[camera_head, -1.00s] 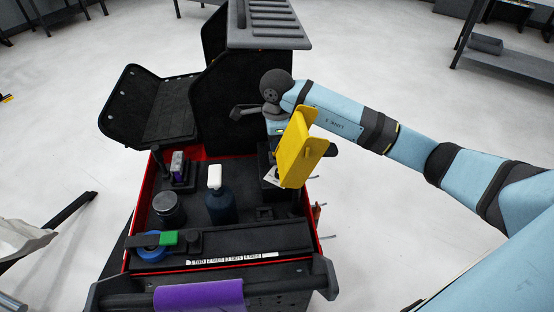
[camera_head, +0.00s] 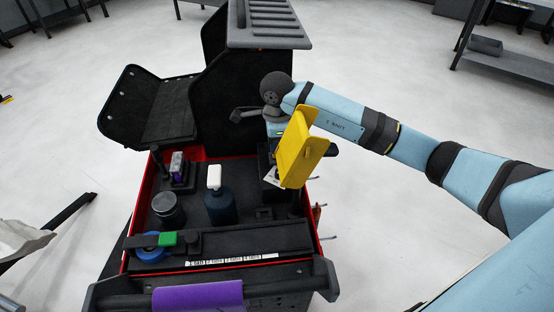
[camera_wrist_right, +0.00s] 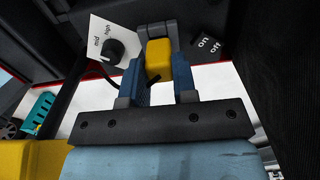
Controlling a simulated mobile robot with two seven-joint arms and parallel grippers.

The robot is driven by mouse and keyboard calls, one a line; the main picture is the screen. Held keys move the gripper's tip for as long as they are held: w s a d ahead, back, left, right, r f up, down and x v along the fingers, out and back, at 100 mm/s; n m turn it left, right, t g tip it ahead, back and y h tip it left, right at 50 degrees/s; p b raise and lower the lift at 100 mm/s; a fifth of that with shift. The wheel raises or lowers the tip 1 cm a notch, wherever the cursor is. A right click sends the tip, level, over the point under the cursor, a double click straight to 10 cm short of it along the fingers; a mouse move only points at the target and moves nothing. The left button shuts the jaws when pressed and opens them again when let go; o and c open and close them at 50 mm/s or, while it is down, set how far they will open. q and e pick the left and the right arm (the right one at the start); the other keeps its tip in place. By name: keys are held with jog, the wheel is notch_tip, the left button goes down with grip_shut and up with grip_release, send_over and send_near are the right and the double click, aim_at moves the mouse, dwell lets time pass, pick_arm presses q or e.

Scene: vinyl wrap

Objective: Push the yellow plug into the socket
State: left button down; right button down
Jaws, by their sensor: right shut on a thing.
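The yellow plug (camera_wrist_right: 159,58) is in the right wrist view, upper middle. My right gripper (camera_wrist_right: 159,82) is shut on it, with one blue finger on each side. A dark cable shows just left of the fingers. A grey piece (camera_wrist_right: 172,36) stands right at the far end of the plug; I cannot tell if it is the socket or if the plug has entered it. In the head view the plug and the right fingertips are hidden behind a yellow part at the wrist. My left gripper is in neither view.
In the wrist view, a dark knob (camera_wrist_right: 114,50) sits on a white "mid/high" plate left of the plug, and an on/off switch (camera_wrist_right: 207,47) sits to the right. The cart holds a blue bottle (camera_head: 221,207), a grey jar (camera_head: 168,210) and a purple roll (camera_head: 198,296).

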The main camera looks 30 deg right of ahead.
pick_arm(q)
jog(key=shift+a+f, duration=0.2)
pick_arm(e)
jog(key=shift+f, duration=0.25)
dwell(0.3)
jog(key=c, duration=1)
grip_release()
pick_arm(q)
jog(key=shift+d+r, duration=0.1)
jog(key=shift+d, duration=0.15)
pick_arm(e)
jog(key=shift+o, duration=0.9)
notch_tip(320, 180, up, 3)
jog(key=shift+f, duration=0.1)
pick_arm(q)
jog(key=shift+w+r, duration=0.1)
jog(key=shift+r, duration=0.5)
pick_arm(e)
notch_tip(320, 180, up, 11)
